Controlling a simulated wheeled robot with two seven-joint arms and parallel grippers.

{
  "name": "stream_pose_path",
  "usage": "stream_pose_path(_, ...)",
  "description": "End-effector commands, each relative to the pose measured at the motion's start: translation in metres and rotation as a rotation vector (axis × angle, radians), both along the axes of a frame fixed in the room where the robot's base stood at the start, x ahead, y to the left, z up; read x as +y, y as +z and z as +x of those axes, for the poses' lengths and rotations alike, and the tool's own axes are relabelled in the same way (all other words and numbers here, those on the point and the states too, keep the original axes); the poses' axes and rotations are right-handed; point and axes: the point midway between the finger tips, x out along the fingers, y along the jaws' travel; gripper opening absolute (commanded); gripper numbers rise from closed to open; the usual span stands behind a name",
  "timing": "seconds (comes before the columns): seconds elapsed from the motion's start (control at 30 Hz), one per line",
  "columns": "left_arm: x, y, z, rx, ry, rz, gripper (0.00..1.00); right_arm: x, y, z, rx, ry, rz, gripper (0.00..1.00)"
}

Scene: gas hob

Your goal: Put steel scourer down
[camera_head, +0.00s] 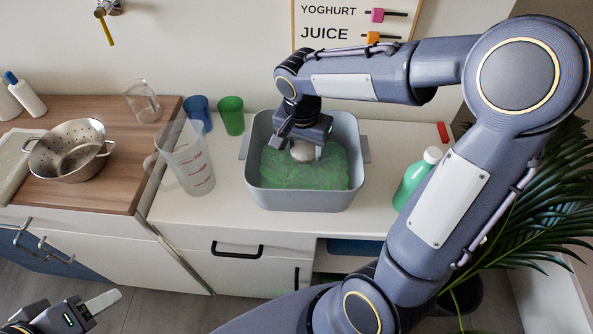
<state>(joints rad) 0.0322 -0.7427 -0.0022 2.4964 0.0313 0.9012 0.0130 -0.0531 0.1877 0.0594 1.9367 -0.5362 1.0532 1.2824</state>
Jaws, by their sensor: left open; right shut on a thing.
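My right gripper (304,145) reaches into the grey basin (302,200) from above, pointing down. It is shut on the steel scourer (302,153), a small pale grey rounded lump mostly hidden by the fingers. The scourer is just above or at the green speckled contents (290,177) of the basin; I cannot tell whether it touches them. My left gripper (105,303) is open and empty at the lower left, low in front of the cabinets, partly cut off by the picture edge.
A clear measuring jug (188,160), a blue cup (198,112) and a green cup (231,115) stand left of the basin. A green bottle (411,186) stands to its right, near my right arm. A steel colander (68,152) sits on the wooden top. White counter before the jug is clear.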

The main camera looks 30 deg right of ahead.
Motion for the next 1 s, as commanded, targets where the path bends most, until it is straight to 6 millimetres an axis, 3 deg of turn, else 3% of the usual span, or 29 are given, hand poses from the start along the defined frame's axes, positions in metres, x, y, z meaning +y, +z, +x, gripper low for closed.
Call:
stream_pose_path(0.1,0.000,-0.002,0.000,0.000,0.000,0.000,0.51,0.000,-0.023,-0.001,0.005,0.000,0.000,0.29)
stream_pose_path(0.5,0.000,-0.006,0.000,0.000,0.000,0.000,0.51,-0.001,-0.070,0.000,0.003,-0.002,0.000,0.29)
stream_pose_path(0.93,0.000,-0.011,0.000,0.000,0.000,0.000,0.51,0.000,-0.077,0.000,0.000,-0.003,0.000,0.29)
stream_pose_path(0.97,0.000,-0.010,0.000,0.000,0.000,0.000,0.51,0.000,-0.076,0.000,0.000,-0.003,0.000,0.57)
stream_pose_path(1.0,0.000,-0.009,0.000,0.000,0.000,0.000,0.51,0.000,-0.075,0.000,0.000,-0.003,0.000,0.62)
